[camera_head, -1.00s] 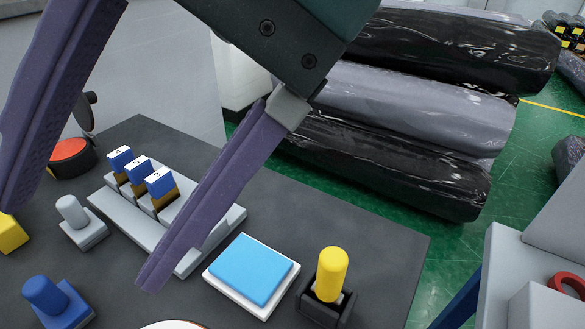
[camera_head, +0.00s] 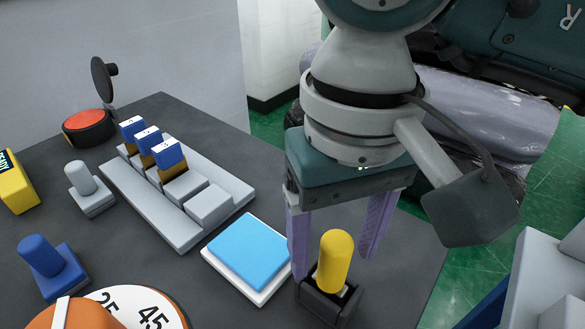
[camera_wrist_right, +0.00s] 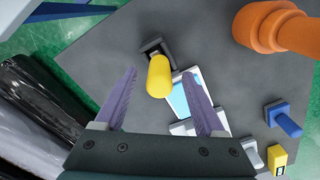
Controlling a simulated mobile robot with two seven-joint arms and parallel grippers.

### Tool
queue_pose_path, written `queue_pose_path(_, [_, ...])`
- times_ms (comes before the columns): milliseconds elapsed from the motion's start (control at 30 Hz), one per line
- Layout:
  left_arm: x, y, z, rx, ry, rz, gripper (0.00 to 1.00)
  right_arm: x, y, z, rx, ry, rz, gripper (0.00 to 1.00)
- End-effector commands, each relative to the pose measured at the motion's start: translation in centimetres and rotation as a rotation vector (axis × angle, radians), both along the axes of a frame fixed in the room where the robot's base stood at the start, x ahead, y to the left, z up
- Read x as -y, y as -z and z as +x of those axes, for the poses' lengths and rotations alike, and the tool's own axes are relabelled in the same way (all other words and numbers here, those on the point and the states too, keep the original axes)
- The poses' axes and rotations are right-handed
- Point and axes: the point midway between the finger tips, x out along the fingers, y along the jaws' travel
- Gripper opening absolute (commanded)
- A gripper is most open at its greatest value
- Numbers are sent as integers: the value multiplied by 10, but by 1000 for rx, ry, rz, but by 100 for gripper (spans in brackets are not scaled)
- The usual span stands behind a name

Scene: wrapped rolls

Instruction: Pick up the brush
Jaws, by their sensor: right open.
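The item that looks like the brush has a rounded yellow handle (camera_head: 334,262) and stands upright in a dark square holder (camera_head: 325,304) near the table's front right. Its lower end is hidden in the holder. My right gripper (camera_head: 334,264) is open, its purple fingers pointing down. In the head view one finger shows to the left of the handle and the other to the right. In the right wrist view the yellow handle (camera_wrist_right: 159,76) lies between the open fingertips (camera_wrist_right: 158,73), with no clear contact. My left gripper is not in view.
Left of the holder lies a blue pad (camera_head: 249,250) on a white base. Behind it is a grey rack (camera_head: 150,215) with blue-topped blocks. A red button (camera_head: 88,127), grey knob (camera_head: 82,178), blue knob (camera_head: 42,256) and orange item (camera_head: 95,316) stand further left. Wrapped rolls (camera_head: 480,100) lie beyond.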

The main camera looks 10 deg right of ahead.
Motion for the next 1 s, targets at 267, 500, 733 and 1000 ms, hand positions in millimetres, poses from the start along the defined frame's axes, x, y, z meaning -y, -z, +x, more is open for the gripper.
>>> queue_pose_path(267, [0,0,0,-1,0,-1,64,0,13,0,0,0,0,72])
queue_pose_path(500, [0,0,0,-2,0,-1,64,0,13,0,0,0,0,54])
queue_pose_path(733, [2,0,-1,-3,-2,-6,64,0,13,0,0,0,0,28])
queue_pose_path(1000, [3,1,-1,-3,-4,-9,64,0,12,0,0,1,0,0])
